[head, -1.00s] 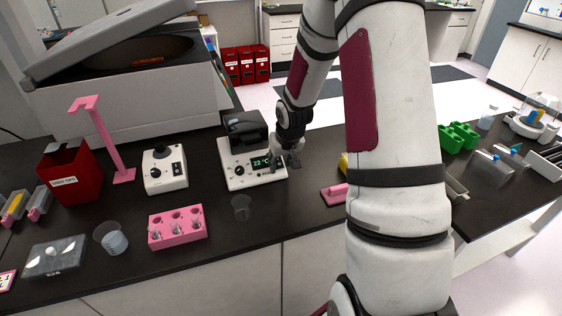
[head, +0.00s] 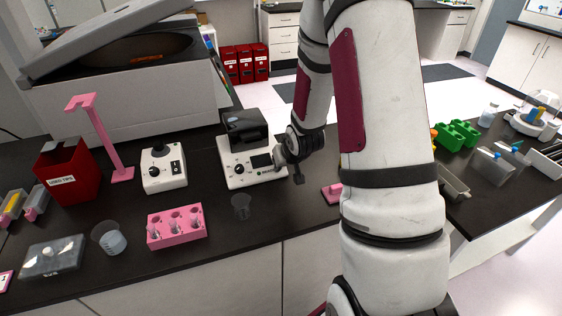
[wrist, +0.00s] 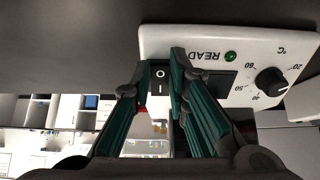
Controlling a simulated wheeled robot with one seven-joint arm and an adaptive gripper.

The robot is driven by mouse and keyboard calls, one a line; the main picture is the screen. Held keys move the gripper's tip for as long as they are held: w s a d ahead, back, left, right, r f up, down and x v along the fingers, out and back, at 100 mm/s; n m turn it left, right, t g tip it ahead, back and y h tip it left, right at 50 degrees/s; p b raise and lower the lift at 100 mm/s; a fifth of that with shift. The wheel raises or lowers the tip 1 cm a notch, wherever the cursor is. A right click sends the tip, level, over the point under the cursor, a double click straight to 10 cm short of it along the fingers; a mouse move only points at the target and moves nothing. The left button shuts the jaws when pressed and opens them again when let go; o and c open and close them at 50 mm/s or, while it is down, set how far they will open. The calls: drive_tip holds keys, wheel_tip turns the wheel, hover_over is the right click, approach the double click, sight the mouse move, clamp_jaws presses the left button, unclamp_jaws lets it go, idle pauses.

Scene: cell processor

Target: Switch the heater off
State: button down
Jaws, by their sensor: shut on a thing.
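The heater (head: 232,175) is a white device with a dark block on top, a black knob and a display (head: 261,160) that is dark. It stands on the black bench. My gripper (head: 279,157) is at the heater's right side. In the wrist view the fingertips of my gripper (wrist: 158,62) stand on either side of a rocker switch (wrist: 160,82) marked O and I, and are shut on it. The fingers hide part of the display there.
A small clear beaker (head: 241,206) and a pink tube rack (head: 176,236) stand in front of the heater. A white device with a dark top (head: 164,180) is to its left. A pink piece (head: 332,192) lies to the right, partly behind my arm.

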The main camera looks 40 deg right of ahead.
drive_tip(key=shift+a+f, duration=0.1)
idle(0.3)
drive_tip(key=c, duration=1.5)
unclamp_jaws()
drive_tip(key=shift+s, duration=0.1)
drive_tip(key=v, duration=1.2)
drive_tip(key=shift+s+f, duration=0.1)
